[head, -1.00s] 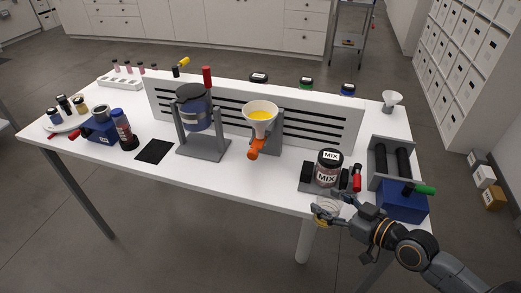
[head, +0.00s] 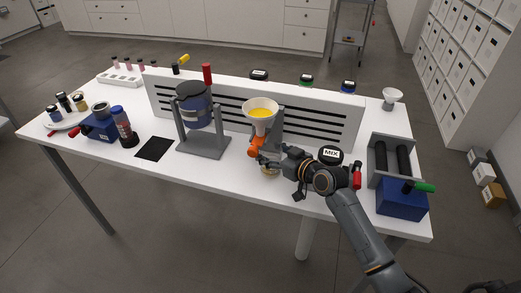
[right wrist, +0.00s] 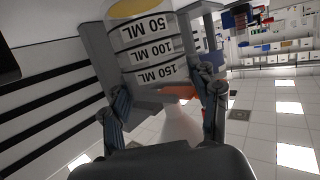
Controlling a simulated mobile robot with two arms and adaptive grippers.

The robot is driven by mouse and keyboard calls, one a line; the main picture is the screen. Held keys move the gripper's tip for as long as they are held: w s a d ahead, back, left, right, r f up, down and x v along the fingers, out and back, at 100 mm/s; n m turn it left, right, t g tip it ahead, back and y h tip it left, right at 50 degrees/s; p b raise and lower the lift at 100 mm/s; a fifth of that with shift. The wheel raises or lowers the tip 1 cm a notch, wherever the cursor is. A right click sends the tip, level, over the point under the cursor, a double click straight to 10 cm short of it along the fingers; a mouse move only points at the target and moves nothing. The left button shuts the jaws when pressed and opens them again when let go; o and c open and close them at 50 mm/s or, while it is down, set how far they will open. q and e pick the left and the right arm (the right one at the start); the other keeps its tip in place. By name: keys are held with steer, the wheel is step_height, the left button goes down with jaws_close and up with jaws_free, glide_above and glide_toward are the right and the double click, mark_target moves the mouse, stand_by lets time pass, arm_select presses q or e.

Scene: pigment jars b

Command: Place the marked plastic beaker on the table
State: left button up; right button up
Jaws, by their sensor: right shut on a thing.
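The marked plastic beaker (right wrist: 147,50) fills the upper middle of the right wrist view, with bands reading 50, 100 and 150 ML; that view is upside down. My right gripper (head: 263,160) is shut on it, a finger on each side. In the head view the gripper hides most of the beaker; only a tan lower part (head: 269,171) shows. The beaker is below the orange valve (head: 255,146) of the white funnel (head: 261,106), which holds something yellow. I cannot tell whether the beaker touches the white table (head: 230,182). My left gripper is not in view.
A grey stand with a dark blue container (head: 194,106) is left of the funnel. A slotted rack (head: 340,118) runs behind. The MIX jar (head: 330,155) is behind my right arm, near a blue box (head: 402,199). The front table strip left of my gripper is clear.

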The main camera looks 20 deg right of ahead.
mark_target(265, 150)
steer(key=shift+w+a, duration=0.3)
steer(key=shift+w, duration=0.4)
steer(key=w, duration=0.1)
steer(key=w+a+b, duration=0.1)
steer(key=w, duration=0.1)
steer(key=shift+w+a+b, duration=0.25)
steer(key=shift+b, duration=0.15)
steer(key=shift+f+b, duration=0.55)
steer(key=shift+f, duration=0.4)
steer(key=shift+r, duration=0.1)
steer(key=shift+s+d+r, duration=0.1)
steer(key=shift+s+d, duration=0.05)
steer(key=o, duration=1.1)
